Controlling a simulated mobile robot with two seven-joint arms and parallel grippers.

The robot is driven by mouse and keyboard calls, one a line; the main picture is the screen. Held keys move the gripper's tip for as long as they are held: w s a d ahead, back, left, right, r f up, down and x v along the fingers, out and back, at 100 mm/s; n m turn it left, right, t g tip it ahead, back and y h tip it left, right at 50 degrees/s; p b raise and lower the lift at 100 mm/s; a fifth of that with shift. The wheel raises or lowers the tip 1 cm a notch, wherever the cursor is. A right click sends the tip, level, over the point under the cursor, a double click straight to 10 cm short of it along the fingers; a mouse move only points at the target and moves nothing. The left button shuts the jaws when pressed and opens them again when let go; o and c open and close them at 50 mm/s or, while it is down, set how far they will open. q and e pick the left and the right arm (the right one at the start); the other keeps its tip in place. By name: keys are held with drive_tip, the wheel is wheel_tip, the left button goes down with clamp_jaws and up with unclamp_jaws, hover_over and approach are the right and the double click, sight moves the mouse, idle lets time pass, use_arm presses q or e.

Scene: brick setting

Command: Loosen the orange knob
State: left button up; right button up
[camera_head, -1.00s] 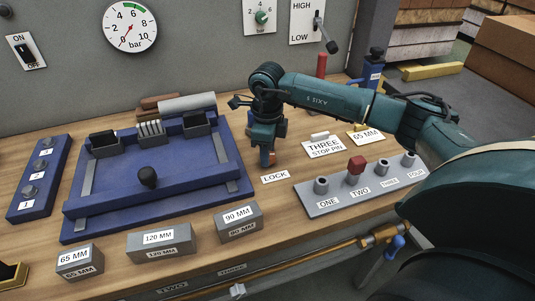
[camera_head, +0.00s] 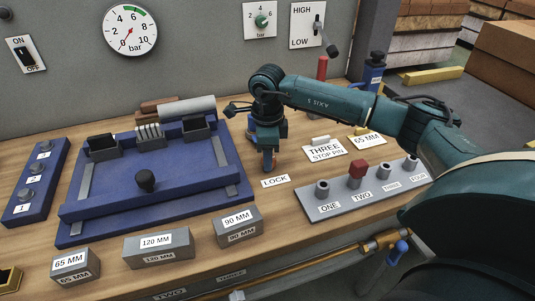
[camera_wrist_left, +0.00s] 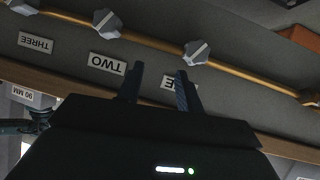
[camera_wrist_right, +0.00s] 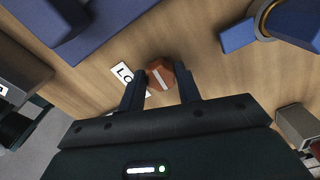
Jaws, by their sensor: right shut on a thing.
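The orange knob (camera_wrist_right: 161,74) shows in the right wrist view, with a white bar across its top. It sits on the wooden bench beside a white LOCK label (camera_wrist_right: 124,74), which also shows in the head view (camera_head: 275,181). My right gripper (camera_wrist_right: 160,84) is shut on the knob, one finger on each side. In the head view my right gripper (camera_head: 269,165) points down behind the LOCK label and largely hides the knob. My left gripper (camera_wrist_left: 157,78) is open and empty in the left wrist view, with labelled valves on a pipe beyond it.
A blue fixture (camera_head: 155,205) with a black knob lies left of my right gripper. A grey strip (camera_head: 340,204) with pegs and a red cap stands to the right. Grey blocks (camera_head: 158,247) line the front edge. Bare wood surrounds the LOCK label.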

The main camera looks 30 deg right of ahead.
drive_tip(key=o, duration=1)
drive_tip(key=shift+c, duration=0.2)
drive_tip(key=shift+r, duration=0.15)
wheel_tip(320, 180, up, 13)
